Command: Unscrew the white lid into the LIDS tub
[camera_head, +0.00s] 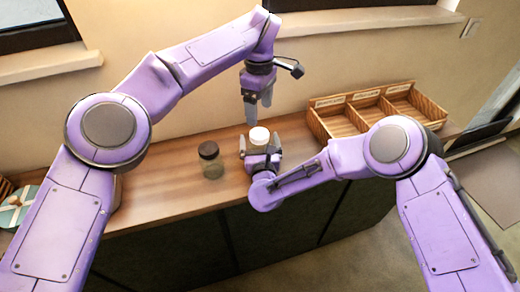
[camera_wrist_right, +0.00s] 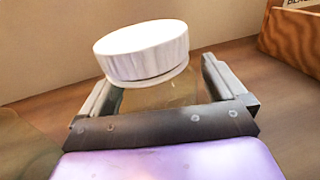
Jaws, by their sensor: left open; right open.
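A white lid (camera_head: 259,135) sits on top of a jar on the wooden counter. In the right wrist view the white lid (camera_wrist_right: 143,50) is large, on a clear jar (camera_wrist_right: 160,97) with yellowish-brown tones. My right gripper (camera_head: 260,146) is open, with its fingers on either side of this jar below the lid. In the wrist view its fingers (camera_wrist_right: 160,88) stand apart; contact with the jar cannot be told. My left gripper (camera_head: 258,110) is open, pointing down above the white lid and apart from it. I cannot make out a tub marked LIDS.
A second jar (camera_head: 210,160) with a dark brown lid stands left of my right gripper. A wooden box (camera_head: 332,131) with three labelled compartments stands at the right back; its labels are unreadable in the head view. A greenish container (camera_head: 18,206) is at far left.

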